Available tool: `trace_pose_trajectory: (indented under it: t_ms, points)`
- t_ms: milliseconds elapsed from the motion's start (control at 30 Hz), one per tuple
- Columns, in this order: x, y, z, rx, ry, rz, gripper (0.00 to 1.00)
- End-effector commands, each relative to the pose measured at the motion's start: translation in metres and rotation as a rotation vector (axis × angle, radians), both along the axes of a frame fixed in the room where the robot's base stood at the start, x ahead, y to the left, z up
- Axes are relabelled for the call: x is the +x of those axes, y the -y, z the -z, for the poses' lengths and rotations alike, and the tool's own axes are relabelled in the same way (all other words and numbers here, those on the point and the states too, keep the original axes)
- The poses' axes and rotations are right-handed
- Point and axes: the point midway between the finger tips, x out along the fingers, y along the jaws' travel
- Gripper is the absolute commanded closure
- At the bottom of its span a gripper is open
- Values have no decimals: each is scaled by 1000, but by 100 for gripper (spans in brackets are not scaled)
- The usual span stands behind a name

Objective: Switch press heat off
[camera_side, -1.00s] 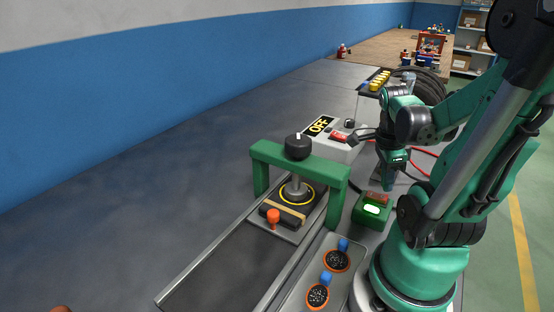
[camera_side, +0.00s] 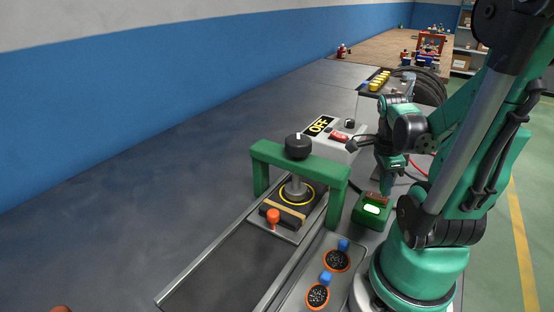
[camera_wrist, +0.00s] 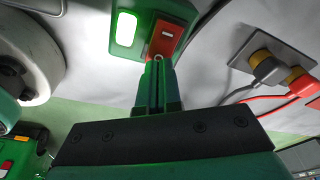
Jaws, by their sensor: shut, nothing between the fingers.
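A green switch box (camera_side: 370,217) stands beside the press, with a lit green-white lamp (camera_side: 371,209) and a red rocker (camera_side: 377,198). In the wrist view the lamp (camera_wrist: 126,29) glows, and the red rocker (camera_wrist: 168,38) is right beyond my fingertips. My gripper (camera_side: 386,191) is shut and empty, pointing down at the rocker end of the box. In the wrist view its closed fingers (camera_wrist: 158,62) overlap the near edge of the rocker. I cannot tell whether they touch it. The green-framed press (camera_side: 300,163) has a black knob on top.
A grey control box (camera_side: 338,143) with an OFF sign (camera_side: 320,124) and a red switch (camera_side: 340,136) stands behind the press. Plugs (camera_wrist: 265,68) and red cables lie right of my fingers in the wrist view. The bench at left is clear.

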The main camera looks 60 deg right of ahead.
Motion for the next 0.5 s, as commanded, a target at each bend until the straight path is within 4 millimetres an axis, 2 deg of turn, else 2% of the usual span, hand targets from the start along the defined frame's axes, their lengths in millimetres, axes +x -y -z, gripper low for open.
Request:
trace_pose_trajectory:
  t_ms: [500]
  points:
    - [0,0,8,0,0,0,100]
